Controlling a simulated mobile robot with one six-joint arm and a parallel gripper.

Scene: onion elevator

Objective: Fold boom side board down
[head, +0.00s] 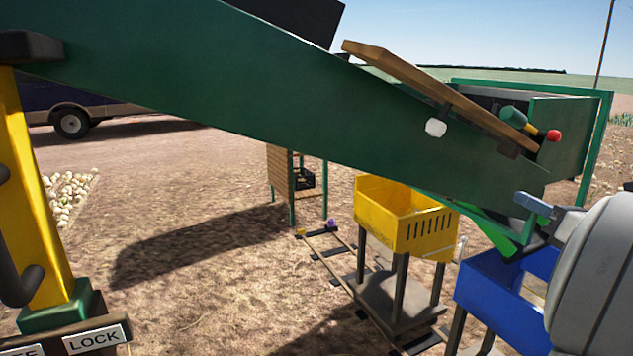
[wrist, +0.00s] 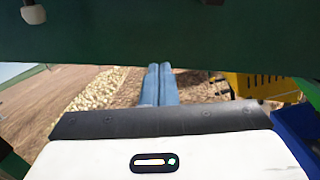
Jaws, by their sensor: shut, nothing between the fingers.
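The long green boom (head: 230,95) slopes across the head view from upper left down to the right. A wooden side board (head: 435,82) stands along its upper edge near the lower end. A white knob (head: 436,127) and a dark bracket (head: 509,149) sit below the board. In the wrist view my gripper's blue fingers (wrist: 158,72) are together and empty. The boom's green side (wrist: 160,38) fills the top there, with the white knob (wrist: 33,14) at upper left.
A green and yellow handle with a red end (head: 530,123) is beside the board. A yellow crate (head: 385,230) on a stand and a blue crate (head: 485,290) are below. A yellow lever post (head: 35,190) with a LOCK label stands left. Open soil lies between.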

